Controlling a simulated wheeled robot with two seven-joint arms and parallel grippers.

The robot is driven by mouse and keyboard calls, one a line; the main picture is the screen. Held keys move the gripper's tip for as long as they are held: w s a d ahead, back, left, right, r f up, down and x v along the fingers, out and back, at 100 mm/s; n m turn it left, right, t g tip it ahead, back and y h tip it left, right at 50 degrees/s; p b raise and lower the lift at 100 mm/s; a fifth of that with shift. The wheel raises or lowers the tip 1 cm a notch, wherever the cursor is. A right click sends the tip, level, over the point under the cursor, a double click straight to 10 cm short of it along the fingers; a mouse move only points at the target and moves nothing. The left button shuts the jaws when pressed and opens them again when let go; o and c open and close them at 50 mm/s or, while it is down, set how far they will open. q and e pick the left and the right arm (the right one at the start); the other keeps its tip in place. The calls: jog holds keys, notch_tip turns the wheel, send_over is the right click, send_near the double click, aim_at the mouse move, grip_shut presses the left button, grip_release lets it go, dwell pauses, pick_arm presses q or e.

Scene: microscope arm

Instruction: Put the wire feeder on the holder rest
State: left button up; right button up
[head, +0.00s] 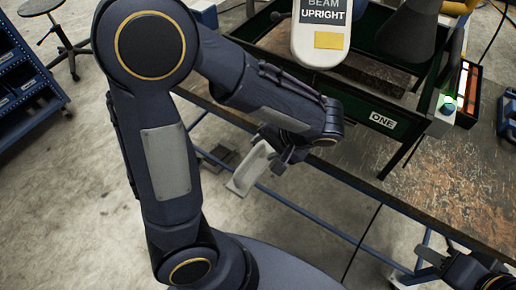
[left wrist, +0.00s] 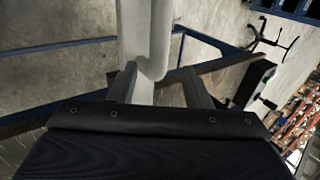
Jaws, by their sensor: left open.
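A pale grey piece with a rounded upright part and a flat foot (head: 248,168) is just left of my left gripper (head: 281,158) in the head view, beyond the table's near edge. In the left wrist view, a pale grey bar (left wrist: 146,40) runs down between the two fingers of the open left gripper (left wrist: 160,85). Whether the fingers touch it is unclear. I cannot tell whether this piece is the wire feeder or the holder rest. My right gripper (head: 440,262) is partly in view at the lower right; its opening is unclear.
A white box with a green button (head: 442,116) is at the right. A blue rack (head: 25,75) and a stool (head: 40,8) are at far left.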

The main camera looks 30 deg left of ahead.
pick_arm(q)
jog(key=v, duration=0.6)
jog(key=s+a+r+n+t+h, duration=0.2)
jog(key=s+a+t+h, duration=0.3)
jog(key=s+h, duration=0.5)
jog(key=shift+s+a+n+h, duration=0.3)
jog(key=shift+s+n, duration=0.1)
jog(key=shift+s, duration=0.2)
jog(key=shift+r, duration=0.1)
